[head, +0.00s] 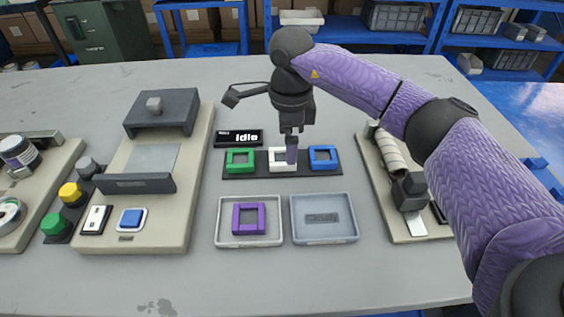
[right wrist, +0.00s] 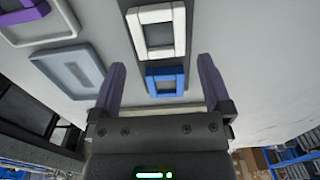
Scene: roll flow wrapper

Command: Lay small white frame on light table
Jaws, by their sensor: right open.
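The small white frame (head: 275,165) lies in the middle slot of a dark holder (head: 297,172), between a green frame (head: 240,166) and a blue frame (head: 323,164). It also shows in the right wrist view (right wrist: 138,32), flat on the holder, with the blue frame (right wrist: 152,84) closer to my fingers. My right gripper (head: 292,158) points down over the white frame and partly hides it. The light table (head: 180,288) lies under everything. My left gripper is not in view.
A tray (head: 222,240) holds a purple frame (head: 236,220); an empty grey tray (head: 350,238) stands right of it. A machine base (head: 160,232) with buttons is left. Another device (head: 392,222) stands right. The front table is clear.

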